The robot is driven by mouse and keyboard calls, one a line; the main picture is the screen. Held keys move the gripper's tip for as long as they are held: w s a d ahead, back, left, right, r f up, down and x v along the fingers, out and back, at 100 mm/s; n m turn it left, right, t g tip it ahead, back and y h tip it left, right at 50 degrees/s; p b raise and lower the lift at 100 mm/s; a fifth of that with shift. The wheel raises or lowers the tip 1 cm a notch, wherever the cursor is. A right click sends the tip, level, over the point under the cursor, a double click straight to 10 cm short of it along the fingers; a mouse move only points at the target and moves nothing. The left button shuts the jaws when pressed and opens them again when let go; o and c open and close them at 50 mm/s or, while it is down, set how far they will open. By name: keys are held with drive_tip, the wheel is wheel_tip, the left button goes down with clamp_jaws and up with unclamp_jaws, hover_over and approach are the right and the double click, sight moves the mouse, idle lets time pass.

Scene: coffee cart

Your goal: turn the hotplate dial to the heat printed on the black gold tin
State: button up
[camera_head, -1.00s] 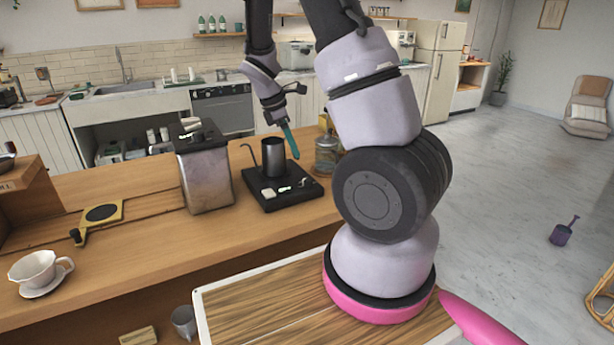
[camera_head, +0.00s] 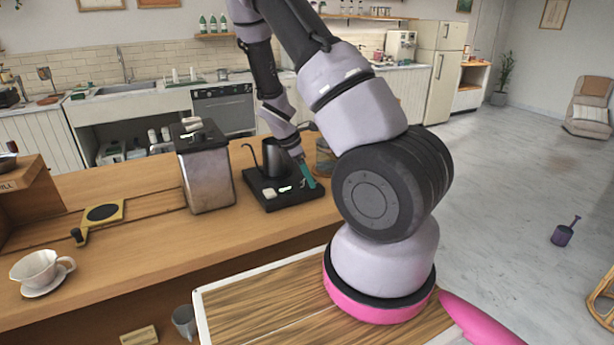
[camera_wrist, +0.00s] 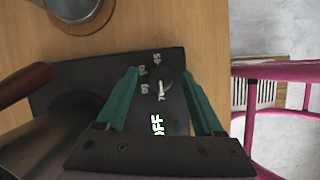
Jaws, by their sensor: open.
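The black hotplate (camera_head: 266,203) stands on the wooden counter with a dark kettle (camera_head: 275,156) on it. In the wrist view, the hotplate's dial (camera_wrist: 162,88) is dark with a white pointer line, with small white numbers around its left and top sides, too small to read surely. A lit "OFF" (camera_wrist: 157,126) shows below it. My gripper (camera_wrist: 160,74) is open, its teal fingers on either side of the dial, apart from it in the picture; contact is unclear. In the head view my gripper (camera_head: 308,174) is low over the hotplate's right part. I cannot identify the black gold tin.
A metallic box with a black top (camera_head: 207,172) stands left of the hotplate. A glass jar (camera_head: 325,158) is close behind my gripper, partly hidden. A white cup (camera_head: 38,270) stands at the counter's left.

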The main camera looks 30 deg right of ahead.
clamp_jaws()
